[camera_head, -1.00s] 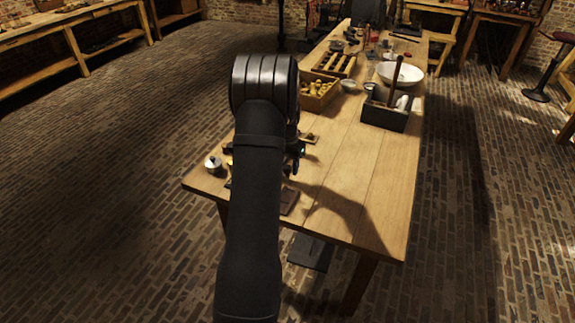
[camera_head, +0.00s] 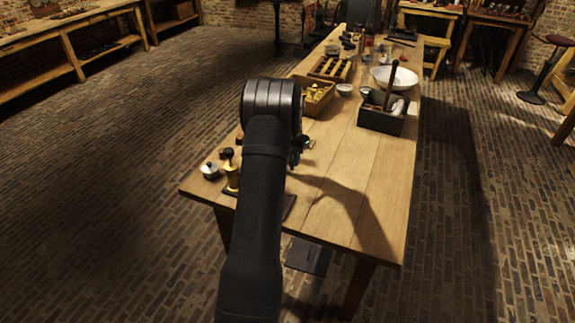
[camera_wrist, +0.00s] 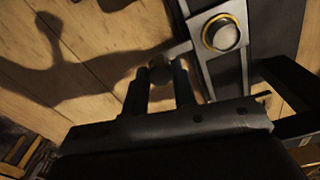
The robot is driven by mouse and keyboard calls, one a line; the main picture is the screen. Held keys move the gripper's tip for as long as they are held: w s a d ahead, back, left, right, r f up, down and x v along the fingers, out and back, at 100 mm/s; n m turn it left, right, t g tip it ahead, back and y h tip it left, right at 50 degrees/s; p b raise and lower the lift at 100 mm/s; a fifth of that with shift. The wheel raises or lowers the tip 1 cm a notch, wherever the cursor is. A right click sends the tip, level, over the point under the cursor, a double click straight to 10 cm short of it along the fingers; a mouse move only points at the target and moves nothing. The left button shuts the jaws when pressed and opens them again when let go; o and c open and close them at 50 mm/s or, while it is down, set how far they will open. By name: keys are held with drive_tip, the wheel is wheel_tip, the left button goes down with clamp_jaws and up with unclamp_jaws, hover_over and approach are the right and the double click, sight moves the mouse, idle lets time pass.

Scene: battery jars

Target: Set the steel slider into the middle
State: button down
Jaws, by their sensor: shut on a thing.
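In the wrist view my gripper (camera_wrist: 160,69) has its two dark fingers on either side of a small dark round knob (camera_wrist: 160,76). A pale metal piece, seemingly part of the steel slider (camera_wrist: 178,51), runs from the knob towards a steel strip (camera_wrist: 201,70) on a dark base. In the head view my arm hides most of my gripper (camera_head: 297,152) and most of the device.
A lidded jar (camera_head: 209,171) and a brass-coloured piece (camera_head: 232,179) stand left of my arm on the wooden table (camera_head: 345,170). A dark box (camera_head: 383,119), a wooden tray (camera_head: 318,98) and a white bowl (camera_head: 395,77) stand farther back. The table's front right is clear.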

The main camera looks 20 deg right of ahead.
drive_tip(key=shift+w+d, duration=0.4)
drive_tip(key=shift+w, duration=0.05)
drive_tip(key=c, duration=1.2)
unclamp_jaws()
drive_tip(key=shift+o, duration=0.2)
drive_tip(key=shift+r, duration=0.1)
wheel_tip(320, 180, up, 17)
drive_tip(key=shift+r, duration=0.15)
